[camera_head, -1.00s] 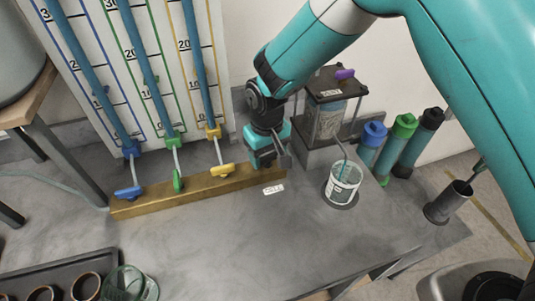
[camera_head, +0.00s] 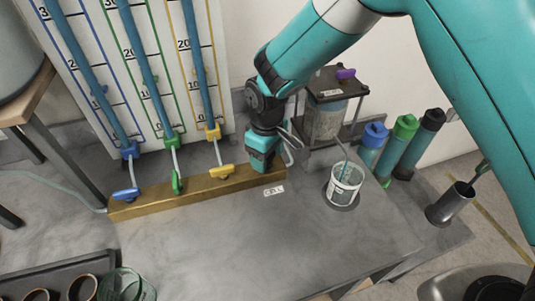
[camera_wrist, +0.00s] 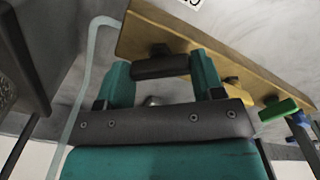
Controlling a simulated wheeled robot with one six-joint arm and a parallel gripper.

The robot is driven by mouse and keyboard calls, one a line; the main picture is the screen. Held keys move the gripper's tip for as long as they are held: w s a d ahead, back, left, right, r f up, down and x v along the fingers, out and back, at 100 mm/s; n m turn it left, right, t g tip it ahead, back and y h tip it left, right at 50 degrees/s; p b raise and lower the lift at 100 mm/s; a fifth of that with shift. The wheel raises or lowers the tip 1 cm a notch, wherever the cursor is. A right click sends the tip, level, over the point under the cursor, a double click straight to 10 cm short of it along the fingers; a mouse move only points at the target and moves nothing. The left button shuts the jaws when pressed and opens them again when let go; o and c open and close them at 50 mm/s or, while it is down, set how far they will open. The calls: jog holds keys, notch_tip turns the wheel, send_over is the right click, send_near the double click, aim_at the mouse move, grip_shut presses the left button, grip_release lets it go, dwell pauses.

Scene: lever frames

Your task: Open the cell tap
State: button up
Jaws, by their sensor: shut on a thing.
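My gripper (camera_head: 262,157) is low at the right end of the wooden tap rail (camera_head: 192,190), just behind the "CELL" label (camera_head: 274,190). In the wrist view, its two teal fingers (camera_wrist: 162,74) stand either side of a short dark tap handle (camera_wrist: 160,67) and are shut on it. The handle lies crosswise between the fingertips, close to the rail. In the head view, my gripper hides the handle. The tap's valve body and how far it is turned cannot be made out.
Blue (camera_head: 126,193), green (camera_head: 177,183) and yellow (camera_head: 222,171) taps stand left along the rail. A clear cell (camera_head: 325,118) stands behind right of my gripper. A beaker (camera_head: 344,182) stands to the right.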

jog(key=shift+w, duration=0.1)
jog(key=o, duration=0.9)
jog(key=shift+r, duration=0.15)
notch_tip(320, 180, up, 17)
jog(key=b, duration=0.2)
jog(key=shift+r+b, duration=0.1)
jog(key=shift+b, duration=0.25)
jog(key=s+d+r+m+y, duration=0.1)
jog(key=s+d, duration=0.3)
jog(key=s, duration=0.3)
jog(key=s+d+r+m+y, duration=0.1)
jog(key=s+d, duration=0.4)
jog(key=s, duration=0.3)
jog(key=s+d+r+m+y, duration=0.1)
jog(key=s+d+y, duration=0.1)
jog(key=s+d, duration=0.2)
jog(key=shift+s+d+m, duration=0.2)
jog(key=shift+s+m, duration=0.1)
jog(key=shift+s, duration=1.5)
